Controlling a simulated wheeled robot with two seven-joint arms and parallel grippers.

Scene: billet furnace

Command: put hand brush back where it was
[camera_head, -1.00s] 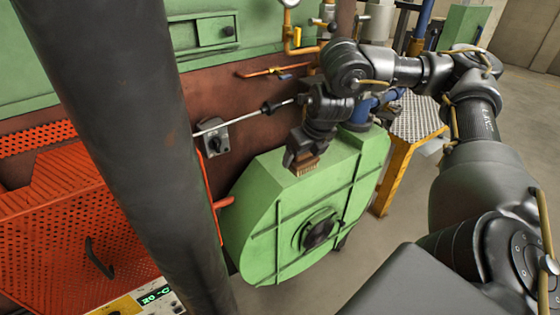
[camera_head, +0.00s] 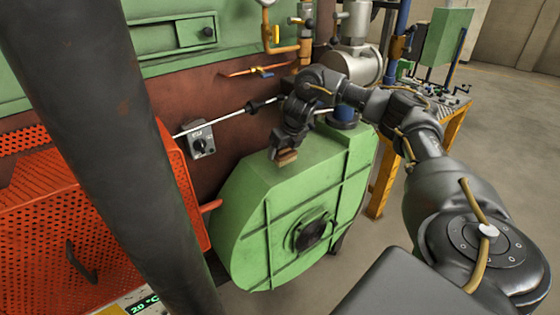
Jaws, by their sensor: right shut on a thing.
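My right gripper (camera_head: 285,149) is shut on the hand brush (camera_head: 286,157), a small light-brown block mostly hidden by the jaws. In the head view the brush overlaps the top of the green rounded housing (camera_head: 262,190). I cannot tell whether it touches the housing. My right arm reaches in from the right side. My left gripper is not in view.
A thin metal rod with a black handle (camera_head: 262,104) lies across the view just behind my right gripper. A dark pillar (camera_head: 115,140) and an orange perforated guard (camera_head: 50,225) stand at left. A yellow-legged table (camera_head: 381,185) is beyond my right arm.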

